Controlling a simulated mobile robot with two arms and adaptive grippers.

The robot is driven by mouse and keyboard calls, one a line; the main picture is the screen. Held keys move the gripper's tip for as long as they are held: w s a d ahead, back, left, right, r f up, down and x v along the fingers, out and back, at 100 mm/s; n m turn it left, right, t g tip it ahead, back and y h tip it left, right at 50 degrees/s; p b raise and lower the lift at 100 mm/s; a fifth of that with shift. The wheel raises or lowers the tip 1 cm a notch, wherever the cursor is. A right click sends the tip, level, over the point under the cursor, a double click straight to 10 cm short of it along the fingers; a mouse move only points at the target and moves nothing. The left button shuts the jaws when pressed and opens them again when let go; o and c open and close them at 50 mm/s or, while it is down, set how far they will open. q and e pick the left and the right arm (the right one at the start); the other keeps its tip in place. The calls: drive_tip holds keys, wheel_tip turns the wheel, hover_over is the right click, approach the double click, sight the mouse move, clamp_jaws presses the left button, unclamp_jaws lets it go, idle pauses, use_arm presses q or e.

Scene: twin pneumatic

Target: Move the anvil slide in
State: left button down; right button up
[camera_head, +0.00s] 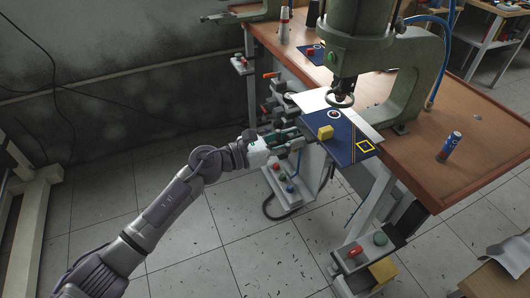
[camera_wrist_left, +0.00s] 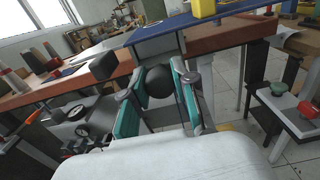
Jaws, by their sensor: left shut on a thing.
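The anvil slide (camera_head: 345,150), a blue plate with a yellow-outlined square, juts over the front table edge below the green press (camera_head: 410,70). In the left wrist view the blue plate (camera_wrist_left: 175,30) runs across the top, with a grey block under it. A round black knob (camera_wrist_left: 159,84) is in front of that block. My left gripper (camera_head: 300,136) is at the plate's front left side. In the left wrist view its teal-padded fingers (camera_wrist_left: 158,90) are shut on the knob, one on each side. My right gripper is not in view.
A yellow block (camera_head: 325,132) sits on the blue plate. A control box with red and green buttons (camera_head: 370,248) is below the front edge. Valves and knobs are left of the press.

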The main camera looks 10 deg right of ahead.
use_arm(q)
drive_tip(key=shift+w+d+f, duration=0.1)
drive_tip(key=shift+w+d, duration=0.05)
drive_tip(key=shift+d, duration=0.25)
drive_tip(key=shift+r, duration=0.2)
drive_tip(key=c, duration=1.1)
unclamp_jaws()
drive_tip(key=shift+o, duration=1.1)
drive_tip(key=shift+d+f, duration=0.1)
drive_tip(key=shift+d, duration=0.1)
drive_tip(key=shift+a, duration=0.1)
drive_tip(key=shift+a, duration=0.15)
drive_tip(key=v, duration=1.1)
drive_tip(key=shift+a, duration=0.3)
